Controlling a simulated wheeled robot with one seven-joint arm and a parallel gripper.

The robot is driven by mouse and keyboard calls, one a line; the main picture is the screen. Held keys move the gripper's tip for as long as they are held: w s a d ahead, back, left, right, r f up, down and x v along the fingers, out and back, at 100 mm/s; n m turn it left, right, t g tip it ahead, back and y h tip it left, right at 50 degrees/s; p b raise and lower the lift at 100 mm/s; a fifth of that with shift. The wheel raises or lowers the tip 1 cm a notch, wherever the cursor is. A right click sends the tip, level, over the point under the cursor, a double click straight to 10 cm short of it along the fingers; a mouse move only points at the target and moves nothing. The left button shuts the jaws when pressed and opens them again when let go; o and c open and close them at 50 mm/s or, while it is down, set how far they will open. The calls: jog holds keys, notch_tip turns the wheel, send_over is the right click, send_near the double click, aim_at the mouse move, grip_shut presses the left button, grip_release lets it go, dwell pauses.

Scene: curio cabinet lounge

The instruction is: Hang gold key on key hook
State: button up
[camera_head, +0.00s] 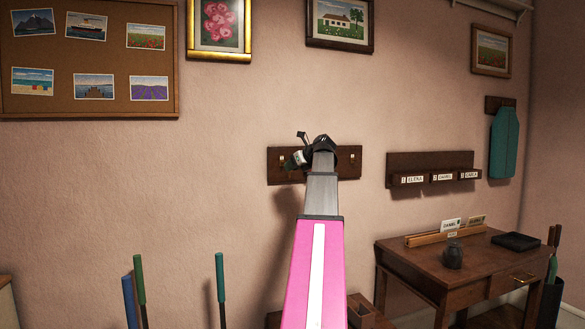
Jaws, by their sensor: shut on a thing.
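A dark wooden key board (348,172) is fixed to the pink wall in the middle of the view. A small pale hook (352,157) shows at its right side; the left part is partly covered by my gripper. My gripper (299,150) is in front of the board's left half, its fingers pointing left. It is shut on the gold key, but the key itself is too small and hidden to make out. I cannot tell whether the key touches a hook.
A wooden desk (415,262) with a dark vase (453,254) and a black tray (516,242) stands at right. A name-labelled rack (430,163) hangs above it. Upright green and blue poles (139,280) stand at lower left. The wall around the board is clear.

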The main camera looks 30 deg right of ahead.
jog(key=shift+r, duration=0.1)
dwell(0.4)
jog(key=shift+w+d+f, duration=0.25)
jog(key=shift+w+d, duration=0.1)
jog(key=shift+w, duration=1.05)
jog(key=shift+w+d+f, duration=0.2)
jog(key=shift+w+d, duration=0.15)
jog(key=shift+w, duration=1)
jog(key=shift+w+d+f, duration=0.25)
jog(key=shift+w+d, duration=0.1)
jog(key=shift+w, duration=1.05)
jog(key=o, duration=1.1)
